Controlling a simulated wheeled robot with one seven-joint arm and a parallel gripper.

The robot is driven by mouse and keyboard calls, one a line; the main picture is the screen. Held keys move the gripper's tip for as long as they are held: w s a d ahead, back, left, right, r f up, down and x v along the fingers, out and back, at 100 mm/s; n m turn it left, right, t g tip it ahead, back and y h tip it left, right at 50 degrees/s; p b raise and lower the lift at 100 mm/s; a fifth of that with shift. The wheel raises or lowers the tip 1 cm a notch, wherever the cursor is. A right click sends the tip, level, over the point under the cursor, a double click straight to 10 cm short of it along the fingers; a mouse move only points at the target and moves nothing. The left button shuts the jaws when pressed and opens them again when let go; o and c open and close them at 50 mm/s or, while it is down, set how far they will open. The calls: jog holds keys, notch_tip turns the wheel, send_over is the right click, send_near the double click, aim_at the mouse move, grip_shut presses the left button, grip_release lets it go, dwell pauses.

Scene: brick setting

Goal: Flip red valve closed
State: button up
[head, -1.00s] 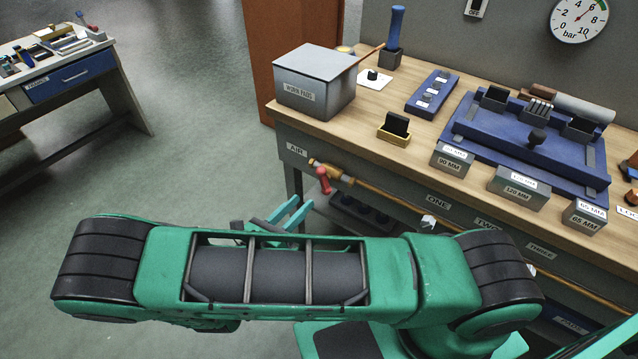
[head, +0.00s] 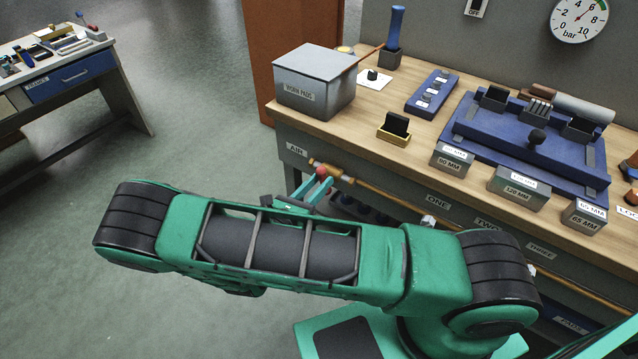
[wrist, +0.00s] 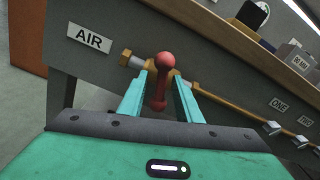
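The red valve handle (wrist: 164,63) sits on the brass air pipe (wrist: 222,102) under the bench edge, beside the AIR label. In the wrist view its round red knob is in front of the pipe, with a red stem below it. In the head view only a red part (head: 322,172) of the handle shows; the rest is hidden. My gripper (wrist: 160,76) is open, its two teal fingers on either side of the handle, with a small gap showing beside the stem. In the head view the gripper (head: 318,187) is at the handle, partly behind my arm.
The pipe runs right along the bench front, above the drawers. A second bench (head: 110,60) stands at the far left. The floor between is clear.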

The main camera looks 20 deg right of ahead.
grip_shut()
jog(key=shift+m, duration=1.9)
grip_release()
jog(key=v, duration=1)
jog(key=shift+s+a, duration=0.2)
jog(key=shift+a, duration=0.15)
